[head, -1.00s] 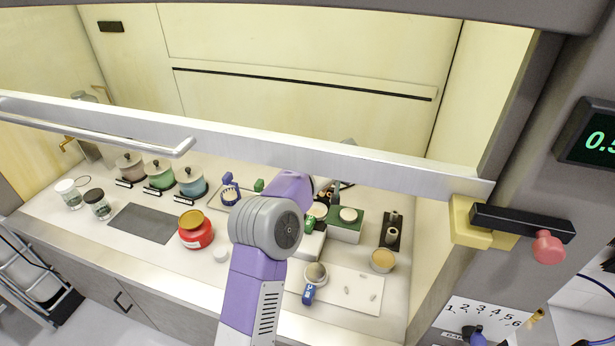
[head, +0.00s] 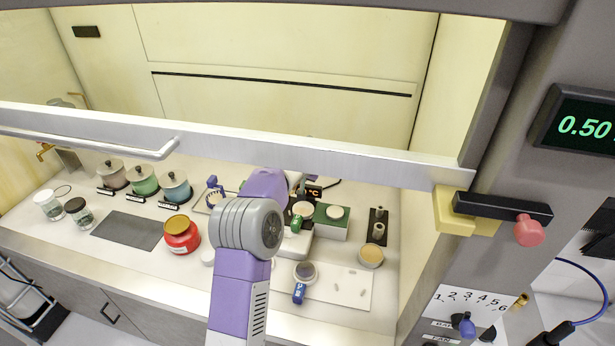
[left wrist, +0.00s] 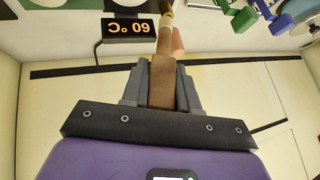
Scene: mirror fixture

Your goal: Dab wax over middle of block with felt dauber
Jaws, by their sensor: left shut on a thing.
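My left gripper (left wrist: 160,82) is shut on the brown handle of a dauber (left wrist: 162,88), seen in the left wrist view. The handle points away from the jaws; its far end is at the top edge, and I cannot make out the felt. I cannot tell which piece is the task's block. My right gripper is not in view.
A lit temperature display (left wrist: 140,28) stands close to the dauber. A tan dish (head: 371,254), a red jar (head: 181,236) and several lidded pots stand around. The raised sash (head: 300,155) crosses above the bench.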

